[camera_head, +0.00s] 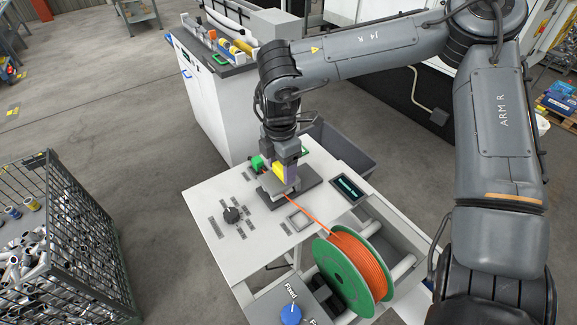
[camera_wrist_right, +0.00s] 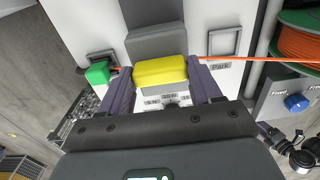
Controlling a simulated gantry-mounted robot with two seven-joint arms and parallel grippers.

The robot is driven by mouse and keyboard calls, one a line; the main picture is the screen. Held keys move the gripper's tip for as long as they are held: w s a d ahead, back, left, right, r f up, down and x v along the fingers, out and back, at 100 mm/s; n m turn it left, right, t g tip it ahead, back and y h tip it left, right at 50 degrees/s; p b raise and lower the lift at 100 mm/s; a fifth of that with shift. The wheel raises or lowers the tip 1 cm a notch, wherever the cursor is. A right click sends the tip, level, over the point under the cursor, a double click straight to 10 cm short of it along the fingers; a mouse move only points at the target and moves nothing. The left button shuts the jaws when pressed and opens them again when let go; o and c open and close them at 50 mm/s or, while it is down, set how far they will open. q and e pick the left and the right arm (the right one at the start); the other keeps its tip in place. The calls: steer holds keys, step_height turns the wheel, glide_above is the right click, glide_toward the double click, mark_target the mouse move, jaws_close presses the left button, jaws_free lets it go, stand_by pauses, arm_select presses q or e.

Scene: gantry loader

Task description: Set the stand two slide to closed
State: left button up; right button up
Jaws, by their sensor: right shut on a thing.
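A yellow block (camera_head: 278,170), which looks like the slide's handle, sits on a grey stand (camera_head: 308,183) on the white bench top. It also shows in the right wrist view (camera_wrist_right: 160,71). My right gripper (camera_head: 284,172) reaches down from above and is shut on the yellow block; in the right wrist view its purple fingers (camera_wrist_right: 160,80) are on the block's left and right ends.
An orange cable (camera_head: 306,210) runs from a green spool (camera_head: 345,275) to the stand. A green block (camera_head: 257,162) is beside the gripper. A black knob (camera_head: 231,214), a small display (camera_head: 348,188) and a blue knob (camera_head: 291,314) are nearby. A wire-mesh bin (camera_head: 75,235) stands at left.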

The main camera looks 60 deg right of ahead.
mark_target(281, 169)
steer(key=o, duration=1.5)
steer(key=shift+w+a, duration=0.15)
steer(key=shift+a, duration=0.1)
steer(key=shift+r, duration=0.15)
step_height(281, 169, up, 11)
steer(key=shift+f+b, duration=0.2)
steer(key=shift+b, duration=0.45)
